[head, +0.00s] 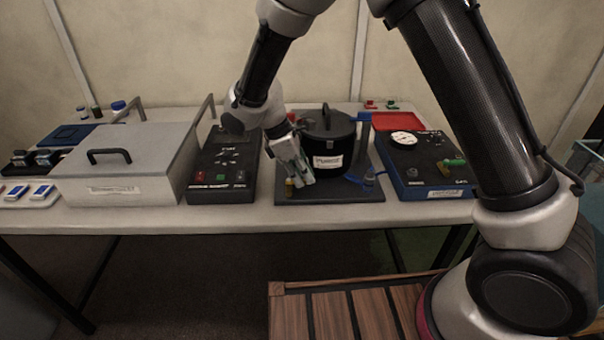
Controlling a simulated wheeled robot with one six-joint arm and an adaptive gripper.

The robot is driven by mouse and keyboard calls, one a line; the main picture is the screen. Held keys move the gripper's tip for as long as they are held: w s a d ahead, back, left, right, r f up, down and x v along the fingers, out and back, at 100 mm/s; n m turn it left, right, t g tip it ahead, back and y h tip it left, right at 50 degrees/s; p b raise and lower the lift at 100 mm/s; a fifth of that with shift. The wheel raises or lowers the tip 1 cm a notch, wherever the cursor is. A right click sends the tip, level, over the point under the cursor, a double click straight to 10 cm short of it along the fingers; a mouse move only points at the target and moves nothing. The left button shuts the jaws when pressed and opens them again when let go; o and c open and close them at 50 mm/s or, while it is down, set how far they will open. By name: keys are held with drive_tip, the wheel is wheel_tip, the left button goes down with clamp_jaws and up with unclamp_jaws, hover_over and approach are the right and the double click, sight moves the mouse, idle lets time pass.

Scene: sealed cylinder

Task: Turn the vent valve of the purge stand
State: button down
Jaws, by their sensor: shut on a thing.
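The purge stand is a dark base plate (335,196) with a black lidded pot (331,150) that bears a white label. A small brass-coloured valve (290,188) stands at the plate's front left corner; I take it for the vent valve. My gripper (297,182) reaches down from above, to the left of the pot, with its fingers shut at this valve. The fingers hide the valve's upper part, so its turn angle cannot be told. A blue-handled fitting (369,176) is on the plate's right side.
A dark control box (223,170) stands left of the stand, beside a large grey lidded box (128,165). A blue-edged gauge box (425,165) stands to the right. A red tray (397,121) lies behind. The table's front edge (240,217) is clear.

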idle(0.4)
drive_tip(key=c, duration=1.5)
unclamp_jaws()
drive_tip(key=shift+o, duration=0.2)
drive_tip(key=v, duration=1.2)
